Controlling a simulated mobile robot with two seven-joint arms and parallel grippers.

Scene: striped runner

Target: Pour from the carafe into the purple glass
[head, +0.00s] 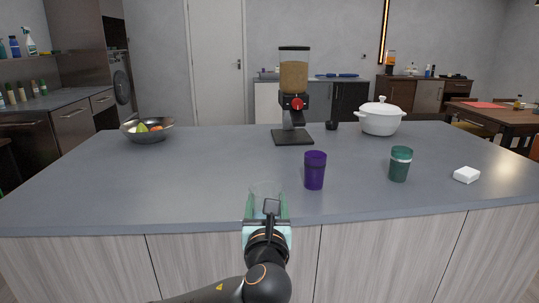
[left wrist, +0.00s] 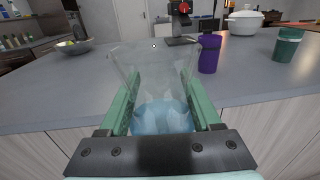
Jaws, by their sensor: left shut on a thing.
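The purple glass (head: 315,170) stands upright on the grey counter, right of centre in the head view. It also shows at the upper right of the left wrist view (left wrist: 208,54). My left gripper (head: 267,205) is shut on the clear carafe (head: 266,188) at the counter's front edge, to the left of the purple glass and nearer to me. In the left wrist view the carafe (left wrist: 152,75) sits between the green fingers, with bluish liquid low inside it. The carafe and the glass are apart. My right gripper is not in view.
Behind are a dispenser (head: 293,95), a white pot (head: 381,118) and a fruit bowl (head: 147,130). The counter (head: 150,180) is clear on the left.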

